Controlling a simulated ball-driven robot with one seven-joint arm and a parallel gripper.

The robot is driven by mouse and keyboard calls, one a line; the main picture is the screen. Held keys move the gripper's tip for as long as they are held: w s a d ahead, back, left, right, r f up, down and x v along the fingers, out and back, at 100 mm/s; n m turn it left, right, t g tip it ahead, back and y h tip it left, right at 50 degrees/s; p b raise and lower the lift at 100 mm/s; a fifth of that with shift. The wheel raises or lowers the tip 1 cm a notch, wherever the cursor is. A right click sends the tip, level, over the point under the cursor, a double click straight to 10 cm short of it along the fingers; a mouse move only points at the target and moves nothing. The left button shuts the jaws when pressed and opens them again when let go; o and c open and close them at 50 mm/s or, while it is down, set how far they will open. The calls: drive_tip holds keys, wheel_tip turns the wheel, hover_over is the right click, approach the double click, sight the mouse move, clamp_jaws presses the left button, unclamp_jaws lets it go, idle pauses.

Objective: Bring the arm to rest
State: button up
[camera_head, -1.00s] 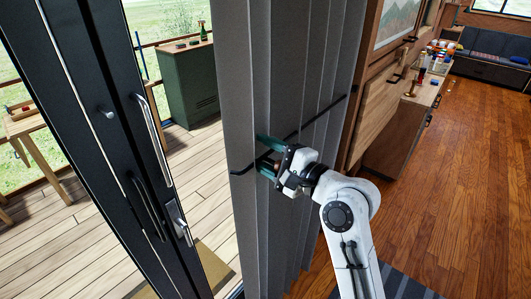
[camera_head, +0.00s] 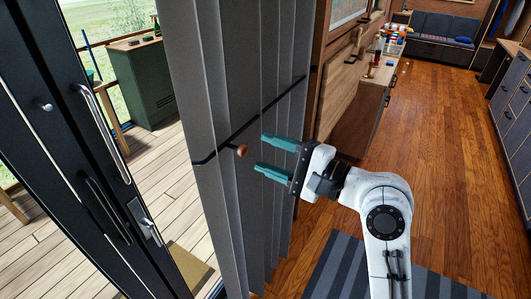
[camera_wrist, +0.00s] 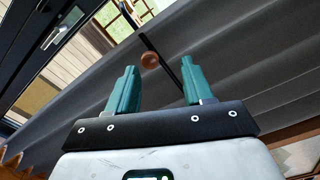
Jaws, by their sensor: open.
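My gripper (camera_head: 270,155) is open and empty, its two teal fingers spread apart. In the head view it is just right of a brown round knob (camera_head: 242,150) on a black strap. The strap crosses the grey curtain (camera_head: 215,90), which hangs in folds beside the open doorway. In the wrist view the knob (camera_wrist: 149,60) shows beyond and between the fingertips, with a gap to both fingers. My white arm reaches up from the lower right of the head view.
A black door (camera_head: 75,170) with metal handles stands at the left. Beyond it is a wooden deck with a green cabinet (camera_head: 140,80). A wooden sideboard (camera_head: 362,115) with small items stands behind the curtain. The wooden floor at right is clear, with a striped rug (camera_head: 345,270).

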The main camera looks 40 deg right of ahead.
idle(0.4)
drive_tip(key=s+a+f+n+g+h+b, duration=0.1)
drive_tip(key=s+f+n+g, duration=0.3)
drive_tip(key=f, duration=0.8)
drive_tip(key=s+a+f+n+g+h+b, duration=0.15)
drive_tip(key=s+f+n+g, duration=0.3)
drive_tip(key=f, duration=0.65)
drive_tip(key=s+d+f+n+g+h, duration=0.1)
drive_tip(key=s+f+n+g+h, duration=0.3)
drive_tip(key=s+f+n+g, duration=0.3)
drive_tip(key=s+f+n, duration=0.2)
drive_tip(key=s+f, duration=0.3)
drive_tip(key=s, duration=0.3)
drive_tip(key=shift+s+d+f, duration=0.15)
drive_tip(key=shift+s+f, duration=0.2)
drive_tip(key=shift+f, duration=0.05)
drive_tip(key=shift+g, duration=0.25)
drive_tip(key=shift+c, duration=0.3)
